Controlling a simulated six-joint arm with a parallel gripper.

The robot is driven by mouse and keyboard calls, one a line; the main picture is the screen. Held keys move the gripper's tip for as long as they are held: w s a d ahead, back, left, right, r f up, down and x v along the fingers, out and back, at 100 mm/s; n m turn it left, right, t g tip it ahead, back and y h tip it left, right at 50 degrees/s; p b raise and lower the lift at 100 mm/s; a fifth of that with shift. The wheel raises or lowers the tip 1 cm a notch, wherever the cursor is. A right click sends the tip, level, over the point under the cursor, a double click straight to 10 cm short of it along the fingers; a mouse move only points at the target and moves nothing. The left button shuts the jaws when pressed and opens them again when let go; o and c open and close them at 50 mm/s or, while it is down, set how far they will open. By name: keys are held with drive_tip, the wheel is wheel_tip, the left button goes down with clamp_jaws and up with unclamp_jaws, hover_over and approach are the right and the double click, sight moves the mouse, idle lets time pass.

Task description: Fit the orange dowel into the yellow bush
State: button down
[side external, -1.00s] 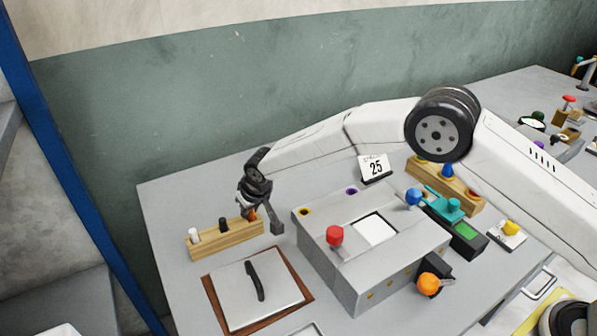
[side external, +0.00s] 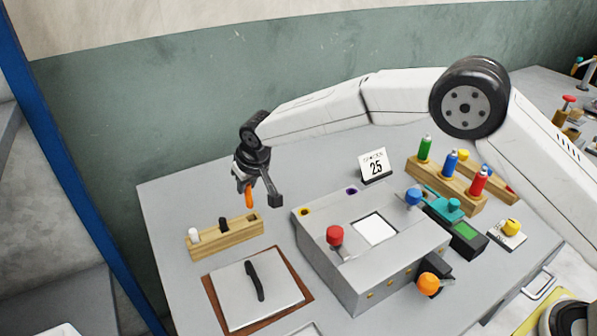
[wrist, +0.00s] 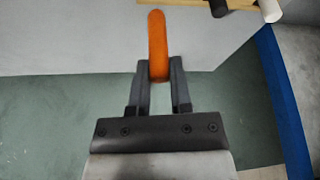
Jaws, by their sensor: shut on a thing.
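The orange dowel (side external: 249,197) is in my gripper (side external: 245,186), above the right end of a wooden rack (side external: 230,238) and clear of it. In the wrist view the orange dowel (wrist: 157,45) sticks out from between the two fingers of my gripper (wrist: 158,82), which are shut on it. The yellow bush (side external: 305,212) appears as a yellow-ringed hole in the top left corner of the grey box, to the right of and below the dowel in the side view. It is empty. The wrist view does not show the bush.
The grey box (side external: 330,268) carries a red knob (side external: 335,235), a white panel (side external: 376,230) and a purple-ringed hole (side external: 351,190). The rack holds a white dowel (side external: 194,236) and a black dowel (side external: 222,225). A calendar (side external: 375,166) stands behind the box. A handled plate (side external: 240,292) lies in front of the rack.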

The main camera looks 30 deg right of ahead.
drive_tip(key=shift+r, duration=1.2)
drive_tip(key=s+d+r, duration=0.3)
drive_tip(key=s+d, duration=1.2)
drive_tip(key=s, duration=0.2)
drive_tip(key=shift+s+d, duration=0.15)
drive_tip(key=shift+s, duration=0.2)
drive_tip(key=shift+r, duration=0.1)
